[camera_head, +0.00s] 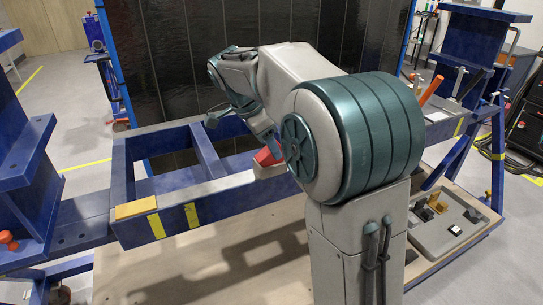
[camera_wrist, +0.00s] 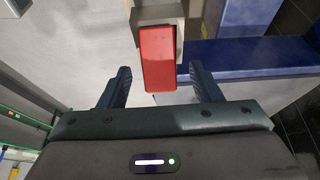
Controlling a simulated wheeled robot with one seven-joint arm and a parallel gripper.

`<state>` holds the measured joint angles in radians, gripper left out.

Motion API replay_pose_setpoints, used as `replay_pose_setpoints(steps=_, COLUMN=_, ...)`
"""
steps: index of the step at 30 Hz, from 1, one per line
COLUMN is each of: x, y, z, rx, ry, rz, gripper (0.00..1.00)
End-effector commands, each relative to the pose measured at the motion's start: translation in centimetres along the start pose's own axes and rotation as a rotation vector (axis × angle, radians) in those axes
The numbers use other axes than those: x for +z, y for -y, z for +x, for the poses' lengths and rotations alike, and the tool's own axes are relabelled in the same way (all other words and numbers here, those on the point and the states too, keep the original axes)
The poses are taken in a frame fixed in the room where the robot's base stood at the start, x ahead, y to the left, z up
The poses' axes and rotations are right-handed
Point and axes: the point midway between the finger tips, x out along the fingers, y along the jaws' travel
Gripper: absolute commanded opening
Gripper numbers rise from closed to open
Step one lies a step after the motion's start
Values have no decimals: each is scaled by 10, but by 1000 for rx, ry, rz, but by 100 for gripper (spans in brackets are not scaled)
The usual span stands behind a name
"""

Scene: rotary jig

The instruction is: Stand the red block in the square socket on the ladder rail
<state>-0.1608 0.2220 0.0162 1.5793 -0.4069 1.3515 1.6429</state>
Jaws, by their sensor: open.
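The red block (camera_wrist: 158,60) lies between the spread fingers of my gripper (camera_wrist: 160,70) in the wrist view, with a gap on each side. Its far end meets a pale square piece (camera_wrist: 172,12) that looks like the socket; how deep it sits is unclear. In the head view the red block (camera_head: 267,157) shows just above the blue ladder rail (camera_head: 284,188), beside my arm, and looks slightly tilted. My gripper is open and is mostly hidden behind my arm in the head view.
The blue ladder frame (camera_head: 118,175) runs across the middle, with a yellow-orange block (camera_head: 136,208) on its left corner. A grey tray (camera_head: 440,240) with several small pieces lies at lower right. A dark panel (camera_head: 165,75) stands behind the frame.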

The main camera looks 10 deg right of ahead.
Motion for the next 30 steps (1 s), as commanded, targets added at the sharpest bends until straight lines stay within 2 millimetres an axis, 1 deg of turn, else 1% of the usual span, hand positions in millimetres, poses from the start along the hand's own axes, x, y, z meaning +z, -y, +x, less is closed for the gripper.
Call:
replay_pose_setpoints(steps=1, x=0, y=-2, z=8, rx=3, ry=0, rz=0, gripper=58)
replay_pose_setpoints(steps=5, x=0, y=-1, z=22, rx=1, ry=0, rz=0, gripper=58)
replay_pose_setpoints(steps=8, x=0, y=0, z=25, rx=-1, ry=0, rz=0, gripper=58)
replay_pose_setpoints(steps=13, x=0, y=0, z=25, rx=-1, ry=0, rz=0, gripper=58)
replay_pose_setpoints(steps=14, x=0, y=0, z=25, rx=-1, ry=0, rz=0, gripper=53)
replay_pose_setpoints(steps=15, x=0, y=0, z=25, rx=-1, ry=0, rz=0, gripper=42)
replay_pose_setpoints(steps=17, x=0, y=0, z=25, rx=-1, ry=0, rz=0, gripper=25)
replay_pose_setpoints(steps=18, x=0, y=0, z=25, rx=-1, ry=0, rz=0, gripper=14)
replay_pose_setpoints(steps=19, x=0, y=0, z=25, rx=-1, ry=0, rz=0, gripper=5)
replay_pose_setpoints(steps=20, x=0, y=0, z=25, rx=-1, ry=0, rz=0, gripper=0)
replay_pose_setpoints(steps=30, x=-2, y=0, z=22, rx=-2, ry=0, rz=1, gripper=0)
